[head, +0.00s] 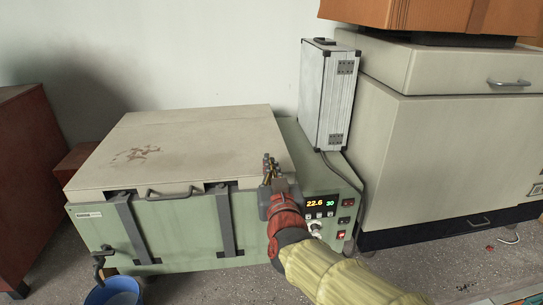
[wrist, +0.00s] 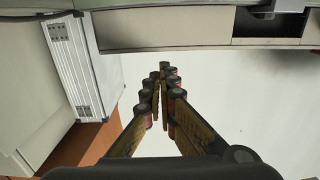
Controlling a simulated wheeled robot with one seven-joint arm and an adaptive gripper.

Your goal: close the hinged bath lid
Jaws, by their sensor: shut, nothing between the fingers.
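The bath (head: 180,228) is a pale green box on the floor side of the picture, with a lit control panel at its right front. Its beige hinged lid (head: 200,140) lies nearly flat over the top, with brown stains and a handle (head: 172,191) at the front edge. Dark gaps show under the front edge, so I cannot tell whether it is fully seated. My gripper (head: 270,162) is upright at the lid's front right corner; whether it touches the lid is unclear. In the wrist view its fingers (wrist: 164,70) are together and empty.
A silver case (head: 327,95) stands behind the panel; it also shows in the wrist view (wrist: 73,60). A blue bucket (head: 114,291) sits front left, below a drain tap (head: 101,260).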

